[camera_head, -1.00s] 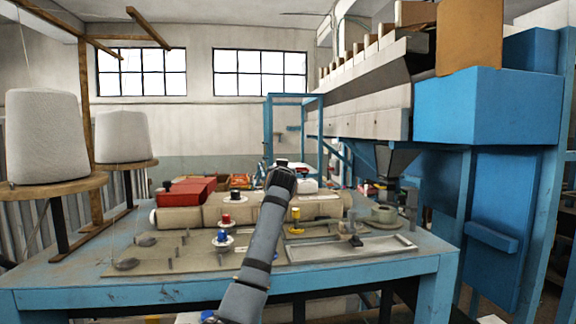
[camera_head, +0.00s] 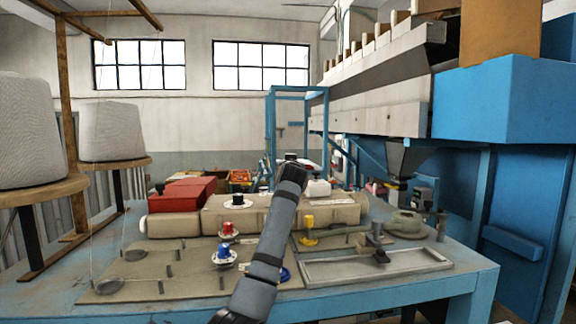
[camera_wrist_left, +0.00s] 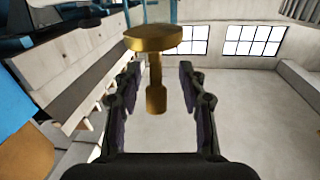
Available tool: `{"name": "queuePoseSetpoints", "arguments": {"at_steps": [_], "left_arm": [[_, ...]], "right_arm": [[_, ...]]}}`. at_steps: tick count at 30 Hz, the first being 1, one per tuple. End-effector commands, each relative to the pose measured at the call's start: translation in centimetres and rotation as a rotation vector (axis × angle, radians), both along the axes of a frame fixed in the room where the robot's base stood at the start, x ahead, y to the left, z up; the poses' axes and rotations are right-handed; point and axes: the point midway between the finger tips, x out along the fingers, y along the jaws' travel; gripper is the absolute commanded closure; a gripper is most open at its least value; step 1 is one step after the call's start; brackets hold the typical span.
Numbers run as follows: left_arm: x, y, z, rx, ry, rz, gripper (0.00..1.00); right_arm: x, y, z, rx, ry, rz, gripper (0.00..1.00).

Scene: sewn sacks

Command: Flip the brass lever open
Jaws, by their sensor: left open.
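The brass lever (camera_wrist_left: 154,82) shows in the left wrist view, with a broad rounded head at the top and a narrow stem below it. My left gripper (camera_wrist_left: 160,68) is open, with one finger on each side of the stem and visible gaps. I cannot tell how far the lever lies in depth from the fingertips. In the head view my left arm rises from the bottom middle over the table, and I cannot make out the lever or the fingers there. My right gripper is in neither current view.
Large thread cones (camera_head: 110,131) stand at the left. A blue machine (camera_head: 505,100) stands at the right.

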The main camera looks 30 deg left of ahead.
Motion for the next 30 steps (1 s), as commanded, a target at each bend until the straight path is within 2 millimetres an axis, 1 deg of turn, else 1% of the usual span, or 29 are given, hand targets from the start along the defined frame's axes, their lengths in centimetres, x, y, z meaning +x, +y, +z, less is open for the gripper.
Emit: {"name": "queuePoseSetpoints", "arguments": {"at_steps": [1, 3, 4, 6, 9, 12, 13, 16, 19, 22, 24, 30], "left_arm": [[0.0, 0.0, 0.0, 0.000, -0.001, -0.001, 0.59], [0.0, 0.0, 0.0, 0.000, -0.001, -0.001, 0.59], [0.0, 0.0, 0.0, 0.000, -0.001, -0.001, 0.61], [0.0, 0.0, 0.0, -0.001, 0.000, -0.001, 0.71], [0.0, 0.0, 0.0, 0.000, 0.000, -0.001, 0.84], [0.0, 0.0, 0.0, -0.001, 0.000, -0.001, 0.98], [0.0, 0.0, 0.0, -0.001, 0.001, -0.001, 1.00], [0.0, 0.0, -0.1, -0.001, 0.003, 0.000, 1.00], [0.1, 0.0, -0.2, -0.002, 0.007, 0.000, 1.00], [0.2, 0.1, 0.0, -0.030, 0.038, 0.001, 1.00], [0.4, 0.3, 0.1, -0.070, 0.091, 0.001, 1.00], [0.9, 0.6, -0.1, -0.156, 0.211, 0.000, 1.00]], "right_arm": [[-1.2, -0.2, -0.1, -0.003, 0.019, 0.000, 0.60], [-2.8, -0.8, -0.2, -0.010, 0.045, 0.001, 0.60], [-3.5, -1.1, -0.2, -0.014, 0.055, 0.002, 0.60], [-4.6, -1.8, -0.3, -0.023, 0.072, 0.004, 0.60], [-5.2, -2.4, -0.2, -0.030, 0.081, 0.006, 0.60], [-4.7, -2.7, -0.2, -0.033, 0.072, 0.007, 0.60], [-4.3, -2.6, -0.1, -0.033, 0.065, 0.008, 0.60], [-2.6, -2.2, -0.1, -0.027, 0.039, 0.007, 0.60], [-1.6, -1.6, 0.0, -0.019, 0.023, 0.005, 0.60], [-1.6, -1.0, -0.1, -0.012, 0.024, 0.003, 0.60], [-2.0, -0.8, -0.1, -0.010, 0.030, 0.002, 0.60], [-3.2, -0.9, -0.3, -0.012, 0.048, 0.001, 0.60]]}}
